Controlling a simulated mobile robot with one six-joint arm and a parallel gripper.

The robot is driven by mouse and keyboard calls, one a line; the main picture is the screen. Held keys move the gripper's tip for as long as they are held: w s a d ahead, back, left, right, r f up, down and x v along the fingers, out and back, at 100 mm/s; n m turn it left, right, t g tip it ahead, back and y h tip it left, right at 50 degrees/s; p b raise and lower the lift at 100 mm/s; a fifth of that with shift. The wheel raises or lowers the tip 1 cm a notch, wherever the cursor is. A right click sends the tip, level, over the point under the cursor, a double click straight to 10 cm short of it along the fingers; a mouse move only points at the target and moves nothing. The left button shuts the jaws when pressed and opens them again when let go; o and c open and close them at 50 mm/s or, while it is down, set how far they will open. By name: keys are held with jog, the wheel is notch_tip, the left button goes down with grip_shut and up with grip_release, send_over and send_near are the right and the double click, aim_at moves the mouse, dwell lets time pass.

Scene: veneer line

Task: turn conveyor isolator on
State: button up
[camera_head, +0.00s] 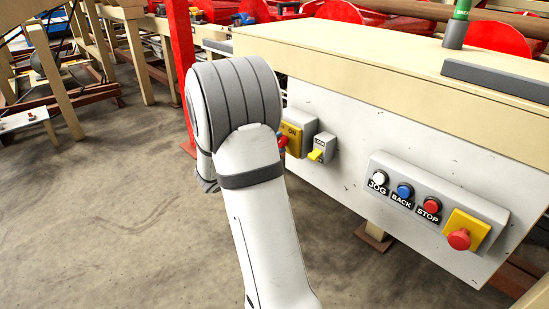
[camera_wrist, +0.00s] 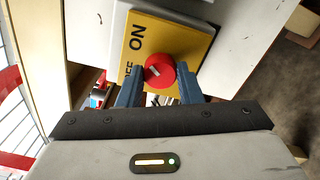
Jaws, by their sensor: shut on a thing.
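The isolator is a yellow plate (camera_wrist: 176,42) on a light grey box, with a round red knob (camera_wrist: 159,70). ON is printed on it, and another label, partly covered by my finger, reads as OFF. My gripper (camera_wrist: 161,78) has its blue fingers on either side of the knob and is shut on it. A small pale mark shows on the knob's face; its exact direction is hard to tell. In the head view the yellow plate (camera_head: 294,138) shows to the right of my arm, which hides most of the knob and gripper.
Right of the isolator is a small grey box with a yellow switch (camera_head: 315,155). Further right is a control panel (camera_head: 410,225) with JOG, BACK and STOP buttons and a red mushroom button (camera_head: 459,239). A red post (camera_head: 182,70) stands behind my arm. Floor at left is open.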

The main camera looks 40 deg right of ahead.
jog(key=shift+f+m+b, duration=0.1)
jog(key=shift+m+b, duration=0.9)
jog(key=shift+b, duration=0.35)
jog(key=o, duration=1)
jog(key=a, duration=0.2)
jog(key=a+p, duration=0.1)
jog(key=a, duration=0.2)
jog(key=a+p, duration=0.1)
jog(key=a, duration=0.1)
jog(key=shift+s+a, duration=0.3)
jog(key=shift+a, duration=0.1)
